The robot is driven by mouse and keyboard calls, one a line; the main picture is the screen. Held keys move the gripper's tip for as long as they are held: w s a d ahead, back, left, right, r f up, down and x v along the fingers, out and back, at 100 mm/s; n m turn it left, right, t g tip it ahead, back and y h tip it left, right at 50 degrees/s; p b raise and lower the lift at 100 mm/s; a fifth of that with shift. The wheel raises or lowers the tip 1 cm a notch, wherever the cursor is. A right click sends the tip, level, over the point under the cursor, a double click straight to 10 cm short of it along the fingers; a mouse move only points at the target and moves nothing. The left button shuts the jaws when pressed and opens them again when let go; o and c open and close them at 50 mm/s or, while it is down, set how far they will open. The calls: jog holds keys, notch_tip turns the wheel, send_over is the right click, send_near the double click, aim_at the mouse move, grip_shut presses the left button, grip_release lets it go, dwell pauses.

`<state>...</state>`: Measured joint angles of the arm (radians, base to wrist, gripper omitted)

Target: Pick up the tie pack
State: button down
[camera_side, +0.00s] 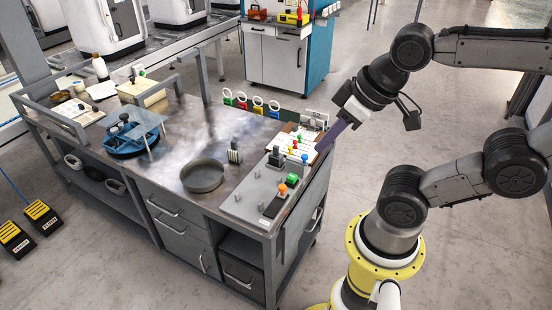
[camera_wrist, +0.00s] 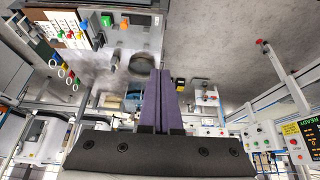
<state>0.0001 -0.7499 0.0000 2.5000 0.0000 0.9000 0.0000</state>
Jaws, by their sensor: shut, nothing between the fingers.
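A small dark upright bundle with light streaks (camera_side: 235,151) stands on the metal workbench (camera_side: 180,130), between the round pan and the grey control panel. It may be the tie pack, but it is too small to be sure. My gripper (camera_side: 327,140) is at the right end of the bench, beside the clipboard and apart from the bundle. Its long purple fingers also show in the wrist view (camera_wrist: 160,76), pressed together with nothing between them.
A round grey pan (camera_side: 202,176) and a grey control panel (camera_side: 262,192) with coloured buttons lie on the bench. The bench middle is mostly clear.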

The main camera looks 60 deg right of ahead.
jog(key=c, duration=0.6)
grip_release()
jog(key=shift+o, duration=0.2)
